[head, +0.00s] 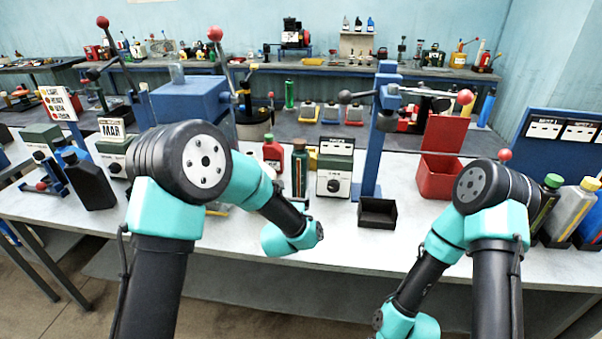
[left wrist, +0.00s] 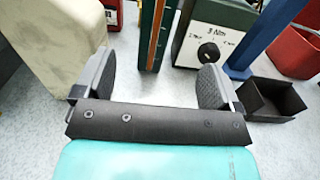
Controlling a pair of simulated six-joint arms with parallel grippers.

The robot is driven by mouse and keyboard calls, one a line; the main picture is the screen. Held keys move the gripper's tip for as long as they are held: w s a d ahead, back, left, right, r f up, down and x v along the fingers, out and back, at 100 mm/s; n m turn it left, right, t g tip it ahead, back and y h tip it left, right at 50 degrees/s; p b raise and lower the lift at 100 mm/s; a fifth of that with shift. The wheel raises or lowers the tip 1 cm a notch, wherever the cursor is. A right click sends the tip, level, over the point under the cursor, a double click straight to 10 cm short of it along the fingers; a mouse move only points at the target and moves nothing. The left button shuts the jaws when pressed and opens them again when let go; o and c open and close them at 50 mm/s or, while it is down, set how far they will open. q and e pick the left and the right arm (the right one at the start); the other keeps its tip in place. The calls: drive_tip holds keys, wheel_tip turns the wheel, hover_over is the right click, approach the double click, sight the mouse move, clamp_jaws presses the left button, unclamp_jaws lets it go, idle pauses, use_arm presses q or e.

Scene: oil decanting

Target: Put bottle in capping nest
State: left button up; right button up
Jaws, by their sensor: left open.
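A dark green bottle with an orange stripe (head: 299,172) stands upright on the bench, and its lower part shows in the left wrist view (left wrist: 152,38). My left gripper (left wrist: 156,82) is open and empty. The bottle stands ahead of it, in line with the gap between its fingers. In the head view its fingers are hidden behind my wrist. A small black open box (head: 377,213) sits empty at the foot of a blue lever press (head: 372,150); I cannot tell if it is the capping nest. My right gripper is out of view.
A green box with a dial (head: 334,170) stands just right of the bottle. A red bottle (head: 272,152) stands to its left, and a pale container (left wrist: 50,50) is close beside the left finger. A red bin (head: 438,180) stands further right.

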sight(299, 169)
use_arm(q)
drive_tip(key=w, duration=0.4)
drive_tip(key=w+d, duration=0.1)
drive_tip(key=w, duration=0.6)
drive_tip(key=shift+w+d, duration=0.35)
drive_tip(key=shift+w, duration=0.05)
drive_tip(key=shift+w, duration=0.15)
drive_tip(key=shift+w+d+r, duration=0.1)
drive_tip(key=shift+w+d, duration=0.1)
drive_tip(key=shift+w, duration=1.05)
drive_tip(key=shift+w+d+r, duration=0.1)
drive_tip(key=shift+w+d, duration=0.05)
drive_tip(key=shift+w, duration=1.1)
drive_tip(key=shift+c, duration=0.3)
drive_tip(key=c, duration=1.5)
drive_tip(key=shift+r, duration=0.15)
clamp_jaws()
